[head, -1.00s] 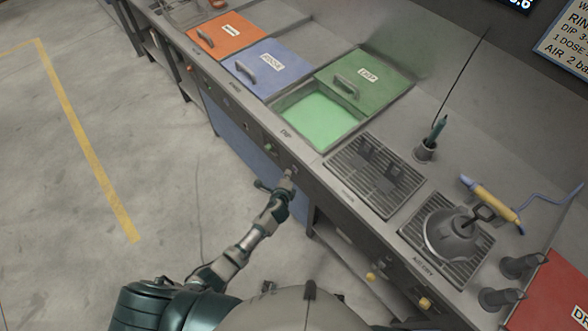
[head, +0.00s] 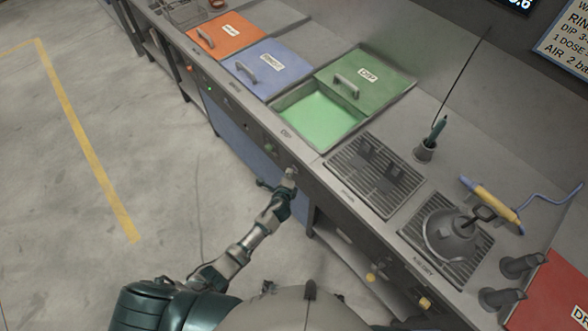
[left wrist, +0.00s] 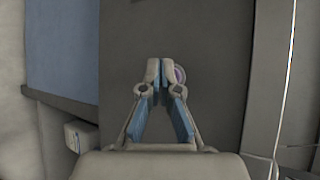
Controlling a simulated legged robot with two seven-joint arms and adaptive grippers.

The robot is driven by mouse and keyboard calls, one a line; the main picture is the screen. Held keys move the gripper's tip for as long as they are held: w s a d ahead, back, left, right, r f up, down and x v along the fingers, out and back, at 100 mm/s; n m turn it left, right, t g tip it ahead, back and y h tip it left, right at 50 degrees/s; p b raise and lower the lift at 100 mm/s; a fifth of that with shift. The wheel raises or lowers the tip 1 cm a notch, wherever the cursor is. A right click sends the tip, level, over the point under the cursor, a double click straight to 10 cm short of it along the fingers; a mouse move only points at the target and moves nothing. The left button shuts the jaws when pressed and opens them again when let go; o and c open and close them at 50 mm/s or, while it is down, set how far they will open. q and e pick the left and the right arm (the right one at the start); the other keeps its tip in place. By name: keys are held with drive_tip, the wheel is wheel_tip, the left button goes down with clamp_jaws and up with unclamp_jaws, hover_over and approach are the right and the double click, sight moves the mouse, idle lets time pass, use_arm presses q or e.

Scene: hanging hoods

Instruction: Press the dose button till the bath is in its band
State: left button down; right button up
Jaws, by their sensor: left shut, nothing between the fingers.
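The dip bath (head: 312,118) is an open tank of light green liquid in the counter. Its green DIP lid (head: 378,84) sits behind it, partly off the tank. My right gripper is out of view.
Orange (head: 226,33) and blue (head: 266,66) lids lie to the left. A drain grate (head: 360,188), a grey hood-shaped piece (head: 452,238) and a yellow-handled tool (head: 490,198) are to the right. A wall sign (head: 566,45) and a display (head: 518,4) are cut off. The floor at left is clear.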

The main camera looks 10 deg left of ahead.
use_arm(q)
drive_tip(key=shift+w+d, duration=0.25)
drive_tip(key=shift+w, duration=0.05)
idle(0.5)
idle(0.4)
drive_tip(key=shift+s+a+p, duration=0.35)
drive_tip(key=shift+s+a, duration=0.15)
drive_tip(key=shift+s, duration=0.15)
drive_tip(key=s+a+p, duration=0.1)
drive_tip(key=s, duration=0.1)
drive_tip(key=s+a+p, duration=0.1)
drive_tip(key=s+a, duration=0.1)
drive_tip(key=shift+a, duration=0.1)
idle(0.9)
